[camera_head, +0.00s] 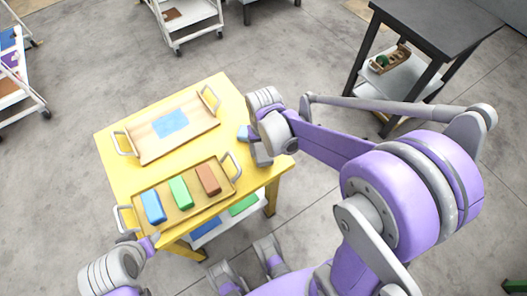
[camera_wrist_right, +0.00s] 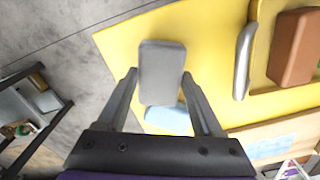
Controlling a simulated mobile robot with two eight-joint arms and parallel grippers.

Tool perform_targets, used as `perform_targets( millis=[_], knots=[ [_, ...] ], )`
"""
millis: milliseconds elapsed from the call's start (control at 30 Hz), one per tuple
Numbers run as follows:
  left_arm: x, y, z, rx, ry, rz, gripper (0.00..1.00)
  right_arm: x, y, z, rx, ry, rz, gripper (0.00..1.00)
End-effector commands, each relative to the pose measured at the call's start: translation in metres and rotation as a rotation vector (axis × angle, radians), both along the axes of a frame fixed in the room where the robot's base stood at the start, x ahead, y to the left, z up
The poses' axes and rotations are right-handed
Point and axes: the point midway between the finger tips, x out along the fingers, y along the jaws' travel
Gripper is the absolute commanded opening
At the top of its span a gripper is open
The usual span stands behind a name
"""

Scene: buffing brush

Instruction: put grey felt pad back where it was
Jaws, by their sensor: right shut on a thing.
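The grey felt pad (camera_wrist_right: 162,70) is a rounded grey block in the right wrist view. It sits between the fingers of my right gripper (camera_wrist_right: 160,78), which is shut on it over the table's right edge. In the head view my right gripper (camera_head: 256,148) hides most of the pad. A blue piece (camera_head: 243,132) shows beside that gripper; it also shows partly hidden behind the pad in the right wrist view (camera_wrist_right: 170,121). My left gripper (camera_head: 138,240) is near the table's front left corner; its jaw opening is unclear.
The yellow table (camera_head: 112,153) bears a front tray (camera_head: 216,189) with blue (camera_head: 153,207), green (camera_head: 180,191) and brown (camera_head: 208,180) blocks. A back tray (camera_head: 145,152) has a light-blue patch (camera_head: 171,124). Both trays have raised handles. A dark table (camera_head: 435,25) stands at the upper right.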

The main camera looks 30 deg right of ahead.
Motion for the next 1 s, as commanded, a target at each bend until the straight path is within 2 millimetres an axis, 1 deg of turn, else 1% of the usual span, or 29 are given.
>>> perform_targets(
  millis=[33, 133, 367, 533, 567, 700, 733, 1000],
  knots=[
    [0.000, 0.000, -0.003, 0.000, 0.001, 0.000, 0.50, 0.001, 0.000, -0.009, 0.000, 0.000, 0.000, 0.16],
    [0.000, 0.000, -0.004, 0.000, 0.001, 0.000, 0.50, 0.000, 0.000, -0.017, 0.000, 0.000, 0.000, 0.16],
    [0.000, 0.000, -0.004, 0.000, 0.001, 0.000, 0.50, 0.000, 0.000, -0.018, 0.000, 0.000, 0.000, 0.16],
    [-0.001, 0.000, -0.008, 0.000, 0.003, 0.000, 0.50, 0.000, 0.000, -0.022, 0.000, 0.000, 0.000, 0.16],
    [-0.001, 0.000, -0.008, 0.000, 0.002, 0.000, 0.50, 0.000, 0.000, -0.022, 0.000, 0.000, 0.000, 0.71],
    [-0.001, 0.000, -0.007, 0.000, 0.002, 0.000, 0.50, 0.000, 0.000, -0.021, 0.000, 0.000, 0.000, 0.96],
    [0.000, 0.000, -0.007, 0.000, 0.002, 0.000, 0.50, 0.000, 0.000, -0.021, 0.000, 0.000, 0.000, 0.98],
    [0.000, 0.000, -0.006, 0.000, 0.002, 0.000, 0.50, 0.000, 0.000, -0.020, 0.000, 0.000, 0.000, 0.98]
  ],
)
